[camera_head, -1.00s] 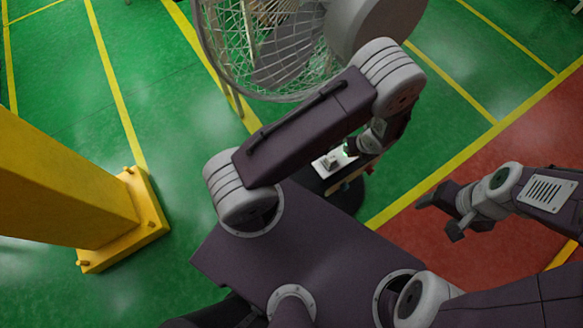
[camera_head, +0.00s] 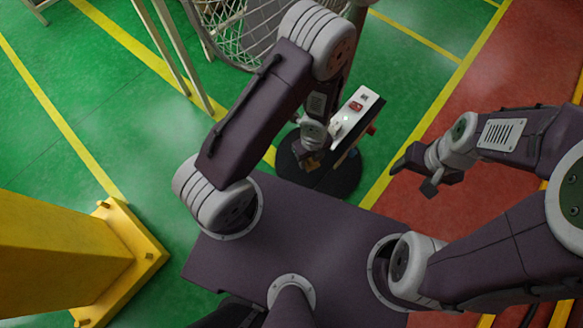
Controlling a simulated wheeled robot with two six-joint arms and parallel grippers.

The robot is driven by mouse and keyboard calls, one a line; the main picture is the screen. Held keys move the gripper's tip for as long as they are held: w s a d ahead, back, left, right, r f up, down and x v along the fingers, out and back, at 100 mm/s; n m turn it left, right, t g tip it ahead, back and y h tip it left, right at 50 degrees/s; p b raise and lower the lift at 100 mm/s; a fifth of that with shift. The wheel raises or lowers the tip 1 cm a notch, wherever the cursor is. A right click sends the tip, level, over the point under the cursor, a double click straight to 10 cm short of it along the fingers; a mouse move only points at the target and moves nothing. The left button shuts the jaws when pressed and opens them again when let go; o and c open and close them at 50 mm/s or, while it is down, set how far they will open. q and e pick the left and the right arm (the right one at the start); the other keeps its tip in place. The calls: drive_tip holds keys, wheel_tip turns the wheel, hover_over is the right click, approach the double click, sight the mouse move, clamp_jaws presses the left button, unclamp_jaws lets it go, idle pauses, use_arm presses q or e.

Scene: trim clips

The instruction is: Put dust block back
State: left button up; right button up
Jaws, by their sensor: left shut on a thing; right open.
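My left gripper (camera_head: 311,160) hangs low beside a narrow white-topped unit (camera_head: 361,104), over a black round base (camera_head: 340,182). It is shut on a small brownish thing, probably the dust block, whose shape is mostly hidden by the gripper. The white-topped unit has a small red part on its top and a red knob on its right side. I cannot tell whether the held thing touches the unit or the base. My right gripper (camera_head: 416,172) is open and empty, over the red floor to the right.
A large caged fan (camera_head: 237,32) stands at the top, with thin metal legs to its left. A yellow post on a bolted foot (camera_head: 135,245) stands at lower left. Green floor (camera_head: 60,140) with yellow lines is open at left; red floor (camera_head: 500,60) is clear at upper right.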

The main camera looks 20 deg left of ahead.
sight(308, 165)
use_arm(q)
drive_tip(key=shift+a+f, duration=0.15)
drive_tip(key=shift+f, duration=0.35)
wheel_tip(308, 165, down, 4)
drive_tip(key=b, duration=0.5)
drive_tip(key=shift+r+p, duration=0.25)
drive_tip(key=shift+p, duration=0.05)
drive_tip(key=shift+c, duration=0.6)
drive_tip(key=shift+f, duration=0.2)
drive_tip(key=o, duration=1.1)
drive_tip(key=shift+o, duration=1.1)
use_arm(e)
drive_tip(key=f, duration=0.3)
drive_tip(key=d+f, duration=0.1)
drive_tip(key=f, duration=0.1)
drive_tip(key=shift+w+f, duration=0.2)
drive_tip(key=shift+f, duration=0.1)
use_arm(q)
drive_tip(key=shift+r, duration=0.1)
